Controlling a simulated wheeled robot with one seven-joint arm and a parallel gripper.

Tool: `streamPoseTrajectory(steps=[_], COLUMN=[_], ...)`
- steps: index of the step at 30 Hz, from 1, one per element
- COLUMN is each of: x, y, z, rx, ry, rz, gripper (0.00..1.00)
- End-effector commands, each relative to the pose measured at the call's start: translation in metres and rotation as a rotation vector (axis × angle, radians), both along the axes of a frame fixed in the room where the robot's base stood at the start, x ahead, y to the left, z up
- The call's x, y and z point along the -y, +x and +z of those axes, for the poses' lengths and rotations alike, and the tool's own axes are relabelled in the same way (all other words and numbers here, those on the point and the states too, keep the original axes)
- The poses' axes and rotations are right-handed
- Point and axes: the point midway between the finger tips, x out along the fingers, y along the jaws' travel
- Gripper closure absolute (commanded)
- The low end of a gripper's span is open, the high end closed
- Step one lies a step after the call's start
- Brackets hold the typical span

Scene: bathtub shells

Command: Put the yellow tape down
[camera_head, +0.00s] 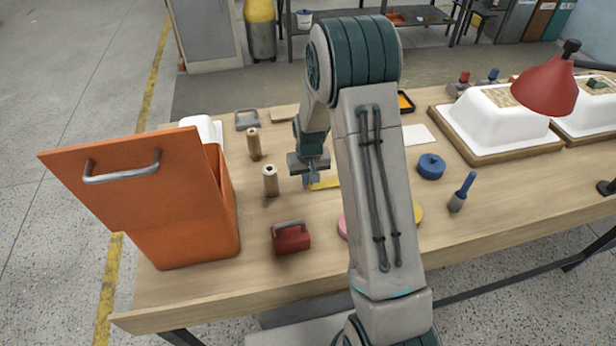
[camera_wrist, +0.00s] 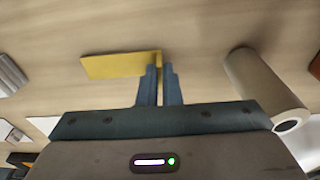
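The yellow tape shows in the wrist view (camera_wrist: 115,66) as a flat yellow piece with a narrow edge running down between my fingertips. My gripper (camera_wrist: 160,80) is nearly closed, with that edge between its two fingers. In the head view, my gripper (camera_head: 312,180) is low over the middle of the table, and part of the yellow tape (camera_head: 325,184) shows beside it. The arm hides the rest. I cannot tell whether the tape touches the table (camera_head: 200,292).
An orange box (camera_head: 190,225), a red handled block (camera_head: 291,238), a pink disc (camera_head: 342,225) and a yellow round thing (camera_head: 418,212) are nearby. A blue disc (camera_head: 431,167) and white shells (camera_head: 500,120) lie right.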

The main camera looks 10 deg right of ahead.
Motion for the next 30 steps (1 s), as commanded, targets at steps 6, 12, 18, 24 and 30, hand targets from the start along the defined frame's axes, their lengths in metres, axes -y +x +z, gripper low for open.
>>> streamPoseTrajectory(steps=[6, 12, 18, 24, 30], x=[0.0, 0.0, 0.0, 0.0, 0.0], y=[0.0, 0.0, 0.0, 0.0, 0.0], z=[-0.005, -0.008, -0.007, -0.007, 0.006], rx=[0.001, 0.001, 0.001, 0.001, 0.005], ry=[0.0, 0.0, 0.0, 0.0, 0.0], rz=[0.0, 0.0, 0.0, 0.0, 0.001], gripper=[1.0, 1.0, 0.74, 0.74, 0.74])
